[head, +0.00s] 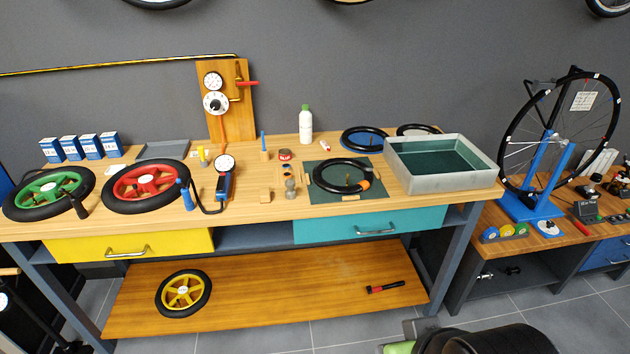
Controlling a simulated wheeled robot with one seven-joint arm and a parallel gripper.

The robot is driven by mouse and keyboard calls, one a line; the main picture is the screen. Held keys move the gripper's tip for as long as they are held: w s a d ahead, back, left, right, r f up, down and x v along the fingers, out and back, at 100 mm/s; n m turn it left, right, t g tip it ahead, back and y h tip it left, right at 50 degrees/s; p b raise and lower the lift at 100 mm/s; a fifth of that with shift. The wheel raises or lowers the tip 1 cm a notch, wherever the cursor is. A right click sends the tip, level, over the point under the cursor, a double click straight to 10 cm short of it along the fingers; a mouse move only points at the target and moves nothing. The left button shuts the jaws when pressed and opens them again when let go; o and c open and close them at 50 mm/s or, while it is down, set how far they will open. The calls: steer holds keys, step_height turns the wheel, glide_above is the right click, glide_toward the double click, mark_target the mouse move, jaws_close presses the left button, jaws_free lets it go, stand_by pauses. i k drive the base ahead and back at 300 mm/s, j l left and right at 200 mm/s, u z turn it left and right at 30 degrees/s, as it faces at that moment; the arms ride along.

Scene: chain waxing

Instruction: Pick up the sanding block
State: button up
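A small tan block (265,196) lies near the front edge of the wooden workbench (240,208), left of a small knobbed tool (290,188). It looks like the sanding block, but it is too small to be sure. Nothing covers it. My gripper is not recognisable in the head view, so its state does not show.
A dark green mat (375,190) with a black tyre (322,177) lies right of the block. A pump (224,182) and a red-hubbed wheel (147,185) stand to its left. A grey basin (440,180) fills the bench's right end. A dark rounded shape (490,342) shows at the bottom.

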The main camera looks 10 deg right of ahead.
mark_target(265, 194)
steer(key=i+u, duration=0.85)
steer(key=i+l+u, duration=0.25)
steer(key=u, duration=0.2)
steer(key=i+l+u, duration=0.45)
